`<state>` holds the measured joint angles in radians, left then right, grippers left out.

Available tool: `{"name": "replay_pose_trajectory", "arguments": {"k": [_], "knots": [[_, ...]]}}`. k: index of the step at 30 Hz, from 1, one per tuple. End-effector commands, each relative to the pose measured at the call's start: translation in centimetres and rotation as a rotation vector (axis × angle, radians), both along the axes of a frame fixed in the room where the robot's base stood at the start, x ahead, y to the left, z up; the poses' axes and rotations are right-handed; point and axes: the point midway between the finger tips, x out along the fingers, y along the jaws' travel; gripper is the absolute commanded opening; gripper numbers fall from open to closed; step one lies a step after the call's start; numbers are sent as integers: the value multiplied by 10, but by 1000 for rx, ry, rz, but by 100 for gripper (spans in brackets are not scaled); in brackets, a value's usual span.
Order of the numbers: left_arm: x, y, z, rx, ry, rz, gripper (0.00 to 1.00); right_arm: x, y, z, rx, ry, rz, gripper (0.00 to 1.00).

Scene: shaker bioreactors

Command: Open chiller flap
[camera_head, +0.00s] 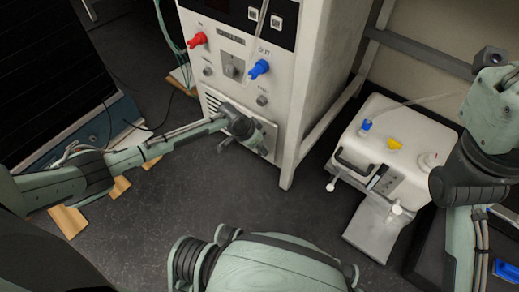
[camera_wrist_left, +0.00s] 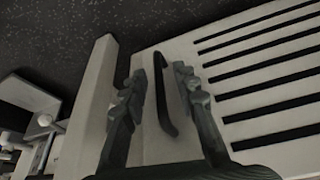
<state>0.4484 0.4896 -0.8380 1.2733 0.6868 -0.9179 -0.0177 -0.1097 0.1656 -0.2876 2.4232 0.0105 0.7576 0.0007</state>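The chiller (camera_head: 240,50) is the tall white cabinet with a red and a blue fitting on its front. Its flap (camera_head: 212,102) is the slotted panel low on the front; in the left wrist view the flap (camera_wrist_left: 225,75) shows dark slots and a slim black handle (camera_wrist_left: 164,95). My left gripper (camera_head: 255,148) is at the flap's right part.
A white bench device (camera_head: 385,150) with blue and yellow caps stands right of the chiller. A dark panelled unit (camera_head: 60,75) is at the left, with wooden blocks (camera_head: 68,221) by its foot. Cables and a tube run down at the upper left. The floor before the chiller is clear.

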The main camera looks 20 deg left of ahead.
Motion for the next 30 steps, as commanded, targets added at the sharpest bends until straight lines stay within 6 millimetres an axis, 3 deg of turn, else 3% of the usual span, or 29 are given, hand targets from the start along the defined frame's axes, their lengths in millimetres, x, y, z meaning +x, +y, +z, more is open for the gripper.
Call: {"name": "replay_pose_trajectory", "arguments": {"k": [8,16,30], "knots": [[1,0,-2,0,0,0,29,0,0,1,-3,-2,-1,0],[1,0,-2,0,0,0,0,1,0,1,-3,-1,-2,0],[-1,1,-2,1,1,-3,0,1,0,2,-3,-1,-2,0]]}}
